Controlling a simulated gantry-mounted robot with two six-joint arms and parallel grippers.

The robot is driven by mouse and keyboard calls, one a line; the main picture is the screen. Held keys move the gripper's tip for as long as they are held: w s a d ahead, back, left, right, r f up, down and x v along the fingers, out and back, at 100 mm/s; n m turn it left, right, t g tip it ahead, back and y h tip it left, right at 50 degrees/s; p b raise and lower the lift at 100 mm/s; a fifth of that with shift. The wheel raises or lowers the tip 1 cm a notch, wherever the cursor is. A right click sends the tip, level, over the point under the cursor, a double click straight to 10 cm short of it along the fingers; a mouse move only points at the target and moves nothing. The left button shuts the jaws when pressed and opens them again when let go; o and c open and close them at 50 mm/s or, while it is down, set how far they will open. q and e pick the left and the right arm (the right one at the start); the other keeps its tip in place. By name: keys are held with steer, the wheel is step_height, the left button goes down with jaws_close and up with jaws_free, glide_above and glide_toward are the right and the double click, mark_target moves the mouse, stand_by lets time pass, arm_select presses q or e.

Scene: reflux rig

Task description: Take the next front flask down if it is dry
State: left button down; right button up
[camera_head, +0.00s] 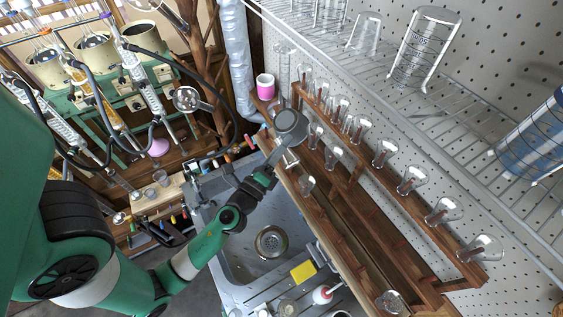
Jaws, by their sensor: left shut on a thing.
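Another clear flask (290,158) shows close beside the fingers. A front-row flask (306,185) sits on the rack to the right, and one more (391,301) sits at the rack's lower end. Several clear flasks (385,152) stand along the back row. Whether any flask is wet or dry is too small to tell. My right gripper is not in view.
A grey sink (234,262) with a drain lies below my arm. A yellow sponge (303,271) and a red-tipped bottle (322,294) lie at its edge. A wire shelf (430,125) holds glassware above the rack. Reflux glassware and hoses crowd the left bench.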

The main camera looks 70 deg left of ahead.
arm_select(q)
steer(key=m+t+h+b, duration=0.1)
steer(key=m+b, duration=0.1)
steer(key=m, duration=0.2)
steer(key=m+t+h+b, duration=0.1)
steer(key=m+t+b, duration=0.1)
steer(key=m, duration=0.2)
steer(key=d+m+t+h+b, duration=0.1)
steer(key=m+b, duration=0.1)
steer(key=m, duration=0.2)
steer(key=shift+w+b, duration=0.15)
steer(key=shift+b, duration=0.15)
steer(key=shift+w+d+r+m+t+h, duration=0.1)
steer(key=shift+r+m+t+h, duration=0.2)
steer(key=shift+m+h, duration=0.35)
steer(key=shift+d+r+m+t+h, duration=0.15)
steer(key=shift+m+t+h, duration=0.25)
steer(key=shift+m, duration=0.45)
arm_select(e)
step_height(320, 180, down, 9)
arm_select(q)
steer(key=shift+a, duration=0.1)
